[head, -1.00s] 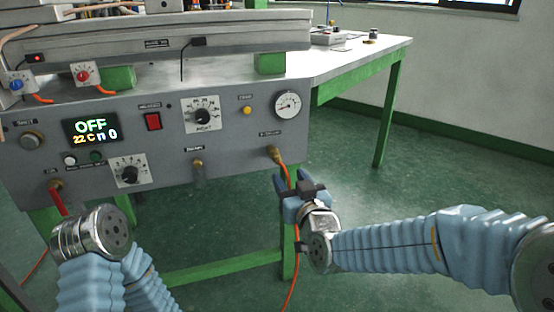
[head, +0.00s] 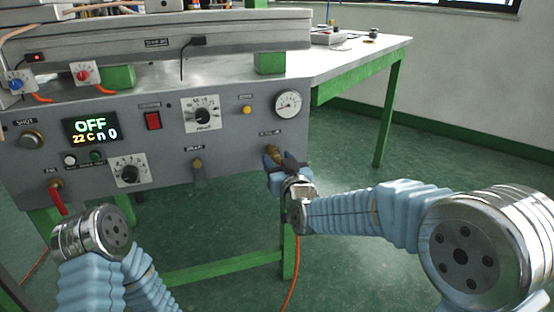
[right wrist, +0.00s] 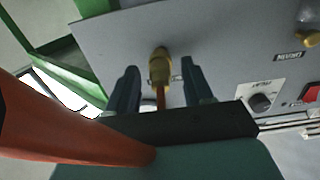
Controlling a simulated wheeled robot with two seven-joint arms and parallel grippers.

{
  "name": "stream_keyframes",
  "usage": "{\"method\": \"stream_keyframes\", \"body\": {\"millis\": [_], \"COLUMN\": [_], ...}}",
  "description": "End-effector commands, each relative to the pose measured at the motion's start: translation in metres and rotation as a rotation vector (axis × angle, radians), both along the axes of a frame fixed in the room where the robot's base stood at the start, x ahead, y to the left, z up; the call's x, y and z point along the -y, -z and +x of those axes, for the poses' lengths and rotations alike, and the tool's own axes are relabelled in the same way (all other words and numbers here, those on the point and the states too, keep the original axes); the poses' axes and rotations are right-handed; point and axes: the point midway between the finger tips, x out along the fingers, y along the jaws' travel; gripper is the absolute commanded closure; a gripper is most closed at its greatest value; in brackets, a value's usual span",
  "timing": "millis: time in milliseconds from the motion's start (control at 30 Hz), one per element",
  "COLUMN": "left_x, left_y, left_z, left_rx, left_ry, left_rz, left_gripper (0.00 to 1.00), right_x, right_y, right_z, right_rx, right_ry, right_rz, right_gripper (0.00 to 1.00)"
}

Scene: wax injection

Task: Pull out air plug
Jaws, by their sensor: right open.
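The air plug (right wrist: 160,70) is a brass fitting on the machine's grey front panel, with the orange air hose (right wrist: 160,98) coming out of it. In the head view the plug (head: 272,152) shows at the panel's lower right, partly covered by my right gripper (head: 281,160). In the right wrist view my right gripper (right wrist: 161,84) is open. Its two blue fingers stand on either side of the plug and hose, with a visible gap to each. The hose (head: 293,270) hangs below the gripper.
The panel carries a gauge (head: 288,103), a red switch (head: 153,121), knobs and a display (head: 91,129) reading OFF. Another brass fitting (head: 197,164) sits left of the plug. A green table leg (head: 289,250) stands below. Open floor lies to the right.

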Motion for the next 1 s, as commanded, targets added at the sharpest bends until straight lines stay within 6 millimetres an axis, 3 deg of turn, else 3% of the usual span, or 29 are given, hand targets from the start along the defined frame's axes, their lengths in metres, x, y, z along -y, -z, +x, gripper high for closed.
{"method": "stream_keyframes", "body": {"millis": [1000], "left_x": [0.0001], "left_y": [0.006], "left_z": [0.0], "left_rx": [0.0], "left_ry": [0.0], "left_rz": [0.0], "left_gripper": [0.37], "right_x": [-0.0005], "right_y": [-0.0007], "right_z": [0.0016], "right_rx": [0.001], "right_ry": [0.0], "right_rz": [0.0], "right_gripper": [0.49]}}
